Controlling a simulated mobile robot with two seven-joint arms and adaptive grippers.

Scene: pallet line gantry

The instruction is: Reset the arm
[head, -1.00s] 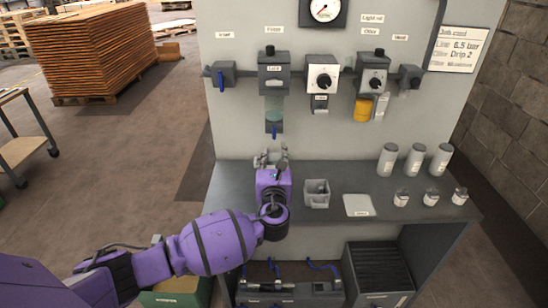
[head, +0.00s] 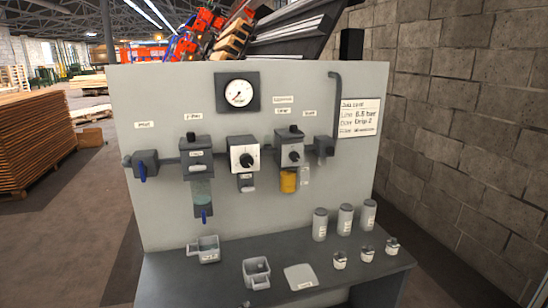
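Neither of my arms or grippers can be made out in the head view. A small grey bit shows at the very bottom edge, too little to tell what it is. The grey panel (head: 330,210) stands upright with a round gauge (head: 239,92) at its top. Below the gauge run a left valve with a blue lever (head: 146,165), a filter unit with a clear bowl (head: 202,192), a white-faced regulator (head: 244,155) and a lubricator with a yellow bowl (head: 288,181).
A block wall (head: 460,140) is at right. Stacked boards (head: 35,140) stand at left.

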